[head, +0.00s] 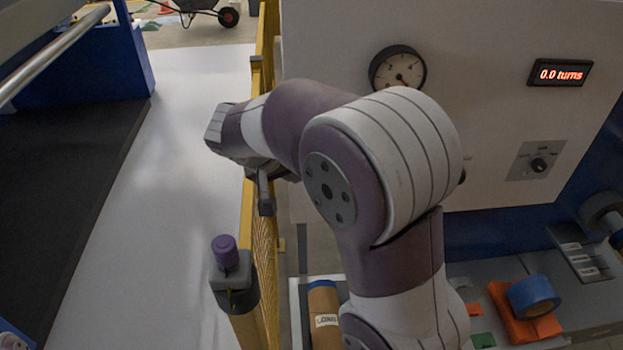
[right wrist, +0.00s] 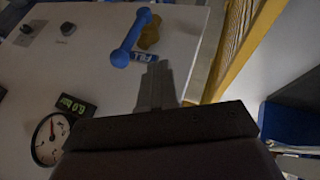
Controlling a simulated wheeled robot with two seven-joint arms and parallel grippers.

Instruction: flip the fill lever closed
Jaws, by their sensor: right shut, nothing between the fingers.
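The blue lever (right wrist: 131,40) with rounded ends shows in the right wrist view, on the pale panel (right wrist: 95,75). A small blue label (right wrist: 143,57), too blurred to read surely, sits beside its lower end. A yellow-brown piece (right wrist: 150,32) lies right behind the lever. My right gripper (right wrist: 157,85) is shut and empty, its fingertips just below the label in that view and apart from the lever as far as I can tell. In the head view, my right gripper (head: 265,195) points down beside the yellow fence; my arm hides the lever there. My left gripper is out of view.
The panel carries a round gauge (head: 398,68), a display (head: 560,73) reading 0.0 turns and a black knob (head: 538,164). The yellow fence (head: 262,245) with a purple-topped post (head: 225,250) stands close to my right arm. Blue tape (head: 533,296) lies at lower right.

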